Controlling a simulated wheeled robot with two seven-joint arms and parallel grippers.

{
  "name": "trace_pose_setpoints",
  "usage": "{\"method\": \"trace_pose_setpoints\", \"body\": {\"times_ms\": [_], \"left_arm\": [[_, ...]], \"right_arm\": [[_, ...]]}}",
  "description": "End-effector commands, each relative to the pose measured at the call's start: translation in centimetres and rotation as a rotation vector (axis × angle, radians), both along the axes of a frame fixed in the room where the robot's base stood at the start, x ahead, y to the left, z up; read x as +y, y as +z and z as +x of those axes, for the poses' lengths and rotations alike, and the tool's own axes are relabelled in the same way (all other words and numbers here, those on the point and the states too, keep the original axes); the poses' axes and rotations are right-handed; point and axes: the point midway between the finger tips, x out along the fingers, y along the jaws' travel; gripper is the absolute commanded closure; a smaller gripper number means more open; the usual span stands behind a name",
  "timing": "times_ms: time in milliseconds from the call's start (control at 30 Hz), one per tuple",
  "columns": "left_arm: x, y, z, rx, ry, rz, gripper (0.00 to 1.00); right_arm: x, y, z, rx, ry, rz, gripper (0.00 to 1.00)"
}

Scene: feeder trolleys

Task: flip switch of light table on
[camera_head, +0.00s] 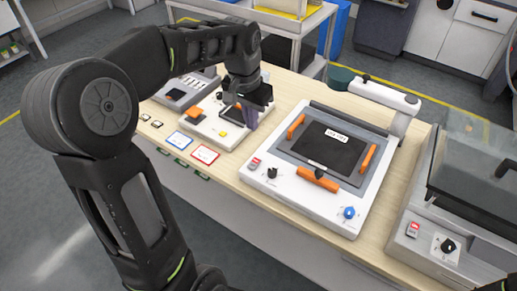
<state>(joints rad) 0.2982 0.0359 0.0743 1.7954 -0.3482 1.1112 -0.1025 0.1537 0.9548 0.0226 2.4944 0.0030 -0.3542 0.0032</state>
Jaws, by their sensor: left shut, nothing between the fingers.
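A white device (255,188) with a dark central panel and orange handles stands mid-table. Its label is too small to read surely. On its front are a small red-and-white switch (254,163), a black knob (272,172) and a blue knob (349,212). I cannot tell for sure which device is the light table, nor the switch's position. My left gripper (251,121) points down over a smaller white device (204,132) with orange and yellow parts, left of the panel device. Its fingers are shut and empty, and hide part of that device. My right gripper is out of view.
A lidded device (425,240) with a red-and-white switch (412,230) and a black knob stands at the right. Blue and red framed cards (205,154) lie at the table's front left.

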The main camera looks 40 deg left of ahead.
Motion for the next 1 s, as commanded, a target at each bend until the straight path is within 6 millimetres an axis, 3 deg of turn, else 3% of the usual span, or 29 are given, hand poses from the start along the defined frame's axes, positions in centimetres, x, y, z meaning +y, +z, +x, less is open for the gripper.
{"method": "trace_pose_setpoints", "body": {"times_ms": [167,367,800,1000], "left_arm": [[0.0,-0.3,0.1,0.0,0.0,0.0,1.0],[0.0,-2.1,0.2,0.004,0.0,-0.002,1.0],[-0.1,-10.4,1.4,0.005,0.0,-0.003,1.0],[0.0,-13.0,1.8,0.003,0.0,-0.001,1.0]], "right_arm": [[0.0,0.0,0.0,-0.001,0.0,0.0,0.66],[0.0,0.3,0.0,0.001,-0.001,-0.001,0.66],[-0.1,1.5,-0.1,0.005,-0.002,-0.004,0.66],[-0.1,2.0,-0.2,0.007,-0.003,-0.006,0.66]]}}
